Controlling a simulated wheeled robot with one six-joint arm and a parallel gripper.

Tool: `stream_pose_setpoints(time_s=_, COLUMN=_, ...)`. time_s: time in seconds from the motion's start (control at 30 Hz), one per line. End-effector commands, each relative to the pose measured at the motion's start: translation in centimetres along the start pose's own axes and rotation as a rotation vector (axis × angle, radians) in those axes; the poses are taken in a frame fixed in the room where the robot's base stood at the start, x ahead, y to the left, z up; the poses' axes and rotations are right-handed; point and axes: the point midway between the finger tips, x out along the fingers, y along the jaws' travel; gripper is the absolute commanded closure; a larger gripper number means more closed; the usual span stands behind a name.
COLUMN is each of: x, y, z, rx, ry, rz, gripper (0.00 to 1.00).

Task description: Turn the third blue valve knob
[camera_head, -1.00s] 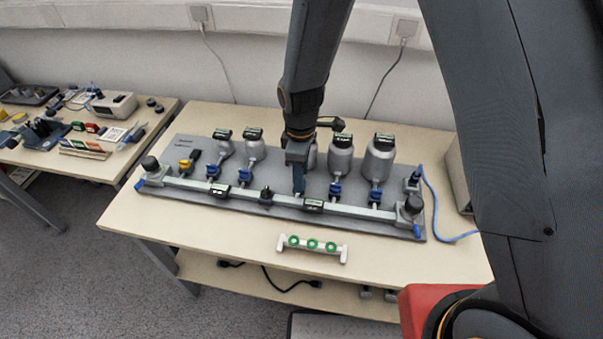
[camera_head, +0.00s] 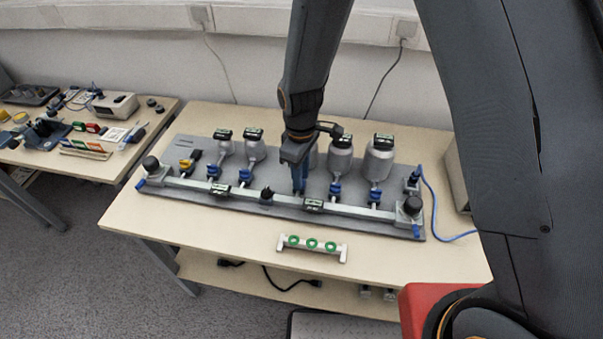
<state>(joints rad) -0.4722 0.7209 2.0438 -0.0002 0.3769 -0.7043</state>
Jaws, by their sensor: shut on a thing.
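The grey manifold board (camera_head: 170,193) lies on the table with a row of metal bottles and blue valve knobs. From the left, the first blue knob (camera_head: 213,171) and second (camera_head: 246,176) are in plain view. The fourth knob (camera_head: 335,189) and fifth knob (camera_head: 375,195) are to the right, clear of my gripper.
Tall bottles (camera_head: 379,160) stand close on the right of my gripper. A pale rack with green rings (camera_head: 312,249) lies in front of the board. A blue cable (camera_head: 437,205) curves off the board's right end. The table's front (camera_head: 220,228) is mostly clear.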

Motion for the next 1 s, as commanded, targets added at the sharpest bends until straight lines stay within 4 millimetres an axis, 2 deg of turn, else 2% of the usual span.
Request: stream_pose_setpoints(time_s=1.0, x=-0.12, y=-0.36, z=-0.18, rx=0.959, ry=0.0, rz=0.0, gripper=0.99)
